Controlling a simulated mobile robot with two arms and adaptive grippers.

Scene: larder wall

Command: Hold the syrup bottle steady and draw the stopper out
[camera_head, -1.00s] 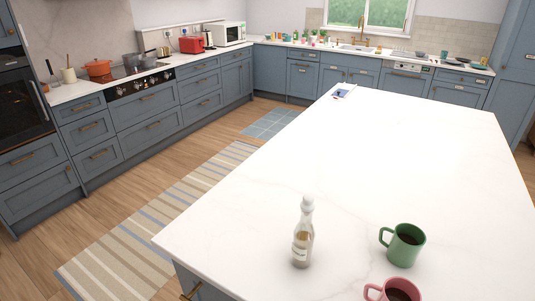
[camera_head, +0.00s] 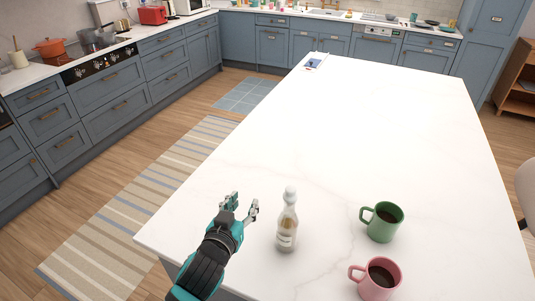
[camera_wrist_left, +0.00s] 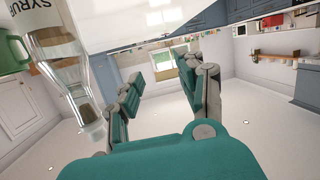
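The syrup bottle (camera_head: 287,226) stands upright on the white island near its front edge. It is clear glass with a label and a pale stopper (camera_head: 290,193) in its neck. In the left wrist view the bottle (camera_wrist_left: 62,55) shows upside down at the upper left, with part of its label readable as "SYRU". My left gripper (camera_head: 240,203) is open and empty, just left of the bottle and apart from it. Its spread fingers also show in the left wrist view (camera_wrist_left: 165,98). My right gripper is not in view.
A green mug (camera_head: 382,222) and a pink mug (camera_head: 377,279), both with dark contents, stand on the island (camera_head: 390,120) right of the bottle. The island's middle is clear.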

